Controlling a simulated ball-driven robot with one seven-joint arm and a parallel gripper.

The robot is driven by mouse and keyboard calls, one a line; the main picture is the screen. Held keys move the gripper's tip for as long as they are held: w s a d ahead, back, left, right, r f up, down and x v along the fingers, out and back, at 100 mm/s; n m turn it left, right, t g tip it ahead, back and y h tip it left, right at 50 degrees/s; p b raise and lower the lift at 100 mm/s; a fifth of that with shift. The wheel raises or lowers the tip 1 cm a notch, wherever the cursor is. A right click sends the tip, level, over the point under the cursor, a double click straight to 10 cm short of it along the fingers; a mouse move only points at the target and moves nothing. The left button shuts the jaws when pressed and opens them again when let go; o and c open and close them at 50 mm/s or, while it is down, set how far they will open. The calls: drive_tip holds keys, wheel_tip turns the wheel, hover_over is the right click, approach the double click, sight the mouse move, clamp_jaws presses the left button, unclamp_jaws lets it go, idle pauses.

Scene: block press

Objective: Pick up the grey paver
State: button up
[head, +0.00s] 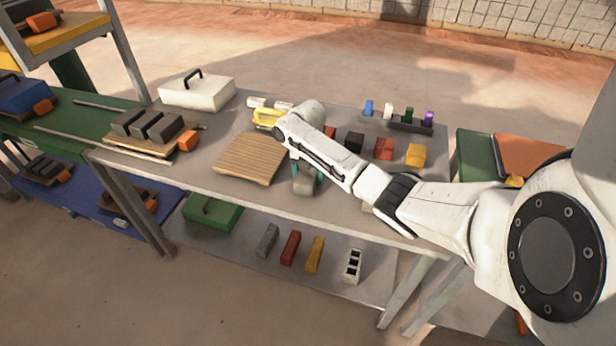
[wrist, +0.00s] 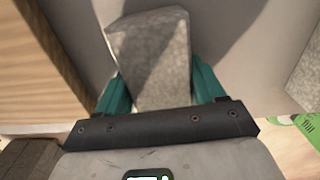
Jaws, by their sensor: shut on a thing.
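The grey paver (wrist: 152,58) is a speckled stone block between the two teal fingers of my gripper (wrist: 160,92) in the wrist view. My gripper is shut on it, with a finger along each side. In the head view the paver (head: 306,184) shows below my gripper (head: 308,170), near the front of the grey table and to the right of the slatted wooden board. I cannot tell whether the paver touches the tabletop. My wrist hides part of the gripper in the head view.
The wooden board (head: 250,158) lies close on the left. Behind my arm stand a dark block (head: 354,141), a red block (head: 384,149) and a yellow block (head: 415,155). A white case (head: 197,91) and a pallet of dark blocks (head: 135,146) stand further left.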

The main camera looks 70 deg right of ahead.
drive_tip(key=c, duration=0.7)
drive_tip(key=shift+d+r, duration=0.1)
clamp_jaws()
